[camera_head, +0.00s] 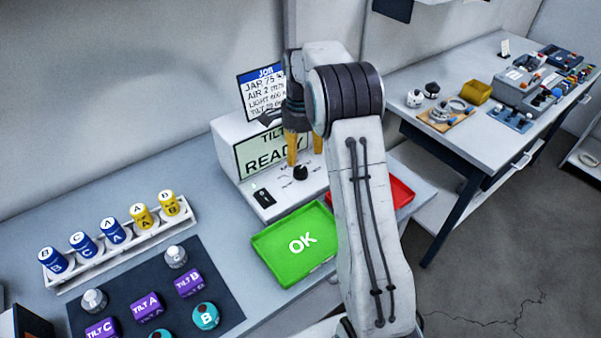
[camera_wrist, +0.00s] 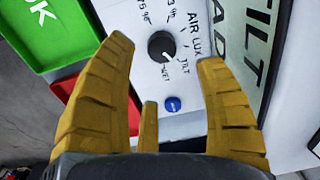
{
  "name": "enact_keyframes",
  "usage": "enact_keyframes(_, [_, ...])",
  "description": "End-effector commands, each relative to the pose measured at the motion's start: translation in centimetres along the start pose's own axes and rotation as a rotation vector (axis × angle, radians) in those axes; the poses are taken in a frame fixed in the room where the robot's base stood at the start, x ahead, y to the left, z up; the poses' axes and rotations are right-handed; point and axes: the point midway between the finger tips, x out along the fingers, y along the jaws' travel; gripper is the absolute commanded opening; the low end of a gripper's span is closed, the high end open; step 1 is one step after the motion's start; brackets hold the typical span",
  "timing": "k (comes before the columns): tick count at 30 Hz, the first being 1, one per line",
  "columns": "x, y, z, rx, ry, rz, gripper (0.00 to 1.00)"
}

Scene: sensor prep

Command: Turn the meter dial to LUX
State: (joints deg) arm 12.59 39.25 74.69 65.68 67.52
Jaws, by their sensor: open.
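The meter (camera_head: 228,146) is a white box with a screen reading "TILT READY". Its black round dial (camera_head: 300,172) is on the sloped front face and also shows in the wrist view (camera_wrist: 161,46). Labels around it include AIR, LUX, TILT and WET. The dial's white mark appears to point toward TILT. My gripper (camera_head: 305,147) is open above the dial, with yellow fingers pointing down. In the wrist view my gripper (camera_wrist: 165,50) has one finger on each side of the dial, with visible gaps. Whether the fingertips reach dial height is unclear.
A blue button (camera_wrist: 173,104) is near the dial. A green OK tray (camera_head: 262,246) and a red tray (camera_head: 399,192) lie in front. A job card (camera_head: 252,97) stands behind. Left are a rack of jars (camera_head: 116,250) and a dark mat (camera_head: 222,292) with purple blocks.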

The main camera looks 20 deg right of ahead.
Motion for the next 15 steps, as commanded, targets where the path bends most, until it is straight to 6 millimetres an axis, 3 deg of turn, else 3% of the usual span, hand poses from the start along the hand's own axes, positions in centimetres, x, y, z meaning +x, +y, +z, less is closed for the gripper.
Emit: enact_keyframes(15, [5.7, -0.2, -0.3, 0.025, -0.004, 0.009, 0.64])
